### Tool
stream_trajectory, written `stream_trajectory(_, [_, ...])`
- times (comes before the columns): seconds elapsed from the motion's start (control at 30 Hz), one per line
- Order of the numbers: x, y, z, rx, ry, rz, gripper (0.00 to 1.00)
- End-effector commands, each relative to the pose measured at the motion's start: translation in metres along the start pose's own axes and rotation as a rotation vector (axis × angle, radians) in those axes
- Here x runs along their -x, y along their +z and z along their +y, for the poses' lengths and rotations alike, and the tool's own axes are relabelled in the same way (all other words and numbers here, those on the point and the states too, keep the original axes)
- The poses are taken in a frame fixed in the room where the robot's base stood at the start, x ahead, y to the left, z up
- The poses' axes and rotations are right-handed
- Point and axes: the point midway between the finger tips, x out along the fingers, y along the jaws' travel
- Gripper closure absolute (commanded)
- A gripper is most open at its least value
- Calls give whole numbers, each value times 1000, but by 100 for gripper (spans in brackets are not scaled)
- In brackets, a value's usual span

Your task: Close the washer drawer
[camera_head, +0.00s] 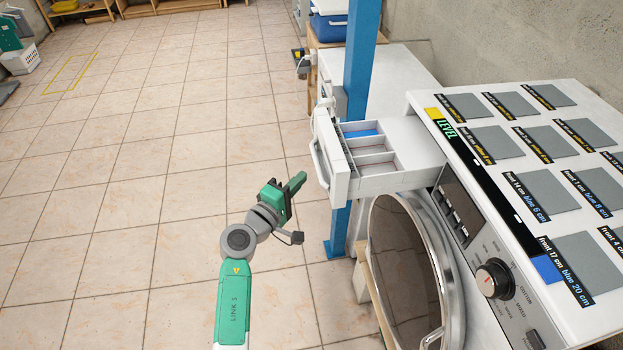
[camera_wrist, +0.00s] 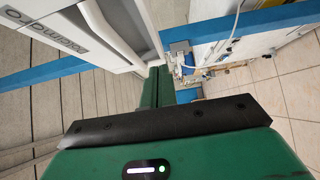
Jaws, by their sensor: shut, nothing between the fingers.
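The white washer drawer (camera_head: 335,158) is pulled out to the left from the top of the washer (camera_head: 452,235) in the head view. Its front panel carries a bar handle (camera_head: 317,166), and its divided compartments are open to view. My green gripper (camera_head: 303,176) is shut and empty, with its fingertips close in front of the drawer's handle side. I cannot tell whether they touch it. In the wrist view, the shut fingers (camera_wrist: 158,76) point towards a white panel with a label (camera_wrist: 45,35), which seems to be the drawer front.
A blue post (camera_head: 357,90) stands right behind the drawer. The round washer door (camera_head: 404,265) is below it. The washer top holds several grey squares with labels. A white cabinet (camera_head: 395,75) is behind. The tiled floor (camera_head: 130,190) on the left is clear.

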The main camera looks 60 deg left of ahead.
Motion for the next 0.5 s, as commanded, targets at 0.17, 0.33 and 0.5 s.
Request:
stream_trajectory(0.17, [-16, 19, 0, 0, -2, -4, 100])
stream_trajectory(0.33, [-22, 25, 0, -1, -1, -2, 100])
stream_trajectory(0.5, [-22, 25, 0, -1, -1, -2, 100])
